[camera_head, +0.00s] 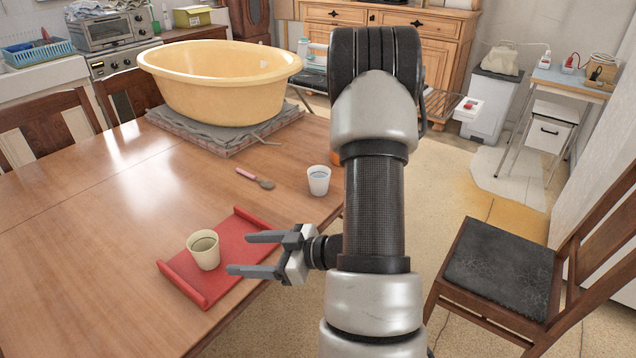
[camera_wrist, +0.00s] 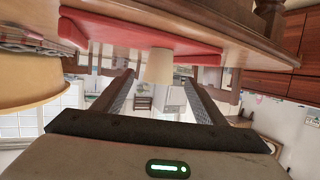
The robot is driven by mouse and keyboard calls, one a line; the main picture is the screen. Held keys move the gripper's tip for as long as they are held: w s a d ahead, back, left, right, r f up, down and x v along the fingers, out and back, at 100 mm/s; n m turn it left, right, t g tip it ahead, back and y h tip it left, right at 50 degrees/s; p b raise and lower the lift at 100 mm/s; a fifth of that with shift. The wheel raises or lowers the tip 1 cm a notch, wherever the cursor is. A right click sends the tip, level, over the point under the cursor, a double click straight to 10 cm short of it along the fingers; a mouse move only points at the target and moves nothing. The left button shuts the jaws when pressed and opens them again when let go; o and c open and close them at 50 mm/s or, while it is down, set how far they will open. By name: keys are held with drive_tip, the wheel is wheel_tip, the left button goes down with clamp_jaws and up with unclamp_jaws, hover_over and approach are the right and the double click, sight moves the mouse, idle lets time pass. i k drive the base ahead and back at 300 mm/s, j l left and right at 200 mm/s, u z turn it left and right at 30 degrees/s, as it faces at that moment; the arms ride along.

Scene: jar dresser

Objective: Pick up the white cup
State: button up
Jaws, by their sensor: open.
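A cream-white cup (camera_head: 203,250) stands upright on a red tray (camera_head: 248,222) with raised ends, near the table's front edge. A second, whiter cup with a bluish inside (camera_head: 318,181) stands on the bare table, up and right of the tray. My gripper (camera_head: 240,254) is open and empty, its two fingers pointing left at the cream-white cup from its right side, with a gap left. In the wrist view, which is upside down, the cream-white cup (camera_wrist: 159,65) hangs below the red tray (camera_wrist: 140,36) and appears between my two fingertips.
A large yellow basin (camera_head: 215,88) sits on a grey folded cloth (camera_head: 222,141) at the table's back. A spoon with a pink handle (camera_head: 255,178) lies between basin and tray. The wooden table (camera_head: 90,245) is clear left of the tray. A chair (camera_head: 500,265) stands at right.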

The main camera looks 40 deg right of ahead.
sight(319, 176)
drive_tip(key=z, duration=1.3)
